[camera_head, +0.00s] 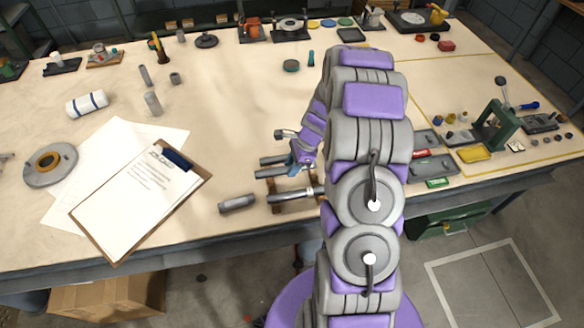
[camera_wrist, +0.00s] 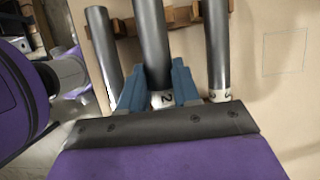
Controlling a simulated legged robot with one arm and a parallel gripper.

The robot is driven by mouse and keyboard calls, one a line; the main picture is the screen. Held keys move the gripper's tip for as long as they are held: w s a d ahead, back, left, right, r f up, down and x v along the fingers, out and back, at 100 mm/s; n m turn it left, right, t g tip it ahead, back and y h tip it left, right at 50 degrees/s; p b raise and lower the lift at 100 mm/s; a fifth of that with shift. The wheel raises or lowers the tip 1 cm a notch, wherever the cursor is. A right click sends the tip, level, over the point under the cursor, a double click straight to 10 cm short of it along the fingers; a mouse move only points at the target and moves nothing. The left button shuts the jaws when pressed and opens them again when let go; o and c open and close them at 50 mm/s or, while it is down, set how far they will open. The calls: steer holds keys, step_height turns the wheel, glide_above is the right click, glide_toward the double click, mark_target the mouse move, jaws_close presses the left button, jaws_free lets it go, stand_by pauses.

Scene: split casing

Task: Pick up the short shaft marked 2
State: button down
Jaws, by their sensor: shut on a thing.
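The shaft marked 2 (camera_wrist: 152,45) is a dark grey cylinder with a pale band bearing the 2 at its near end. My gripper (camera_wrist: 161,88) has its two blue fingers shut on that end, one on each side of the band. In the head view my gripper (camera_head: 296,166) is at the shafts near the table's front edge. A thinner shaft (camera_wrist: 103,45) is to the left in the wrist view. Another shaft (camera_wrist: 217,45), with a marked pale band, is to the right. I cannot tell whether the held shaft still touches its support.
A wooden rack (camera_wrist: 180,15) runs behind the shafts. A loose grey cylinder (camera_head: 238,204) lies left of it on the table. A clipboard (camera_head: 120,215) with papers is further left. Trays and a green press (camera_head: 497,122) stand at the right. The middle of the table is mostly clear.

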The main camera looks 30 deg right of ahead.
steer(key=s+d, duration=0.1)
steer(key=s, duration=0.4)
steer(key=s+d+p, duration=0.1)
steer(key=s, duration=0.1)
steer(key=shift+s+d+r, duration=0.25)
steer(key=shift+d+r, duration=0.1)
steer(key=s+d+p, duration=0.1)
steer(key=s, duration=0.7)
steer(key=shift+r, duration=0.25)
steer(key=shift+s+a+r+p, duration=0.1)
steer(key=shift+a+p, duration=0.1)
steer(key=shift+p, duration=0.3)
steer(key=shift+d, duration=0.15)
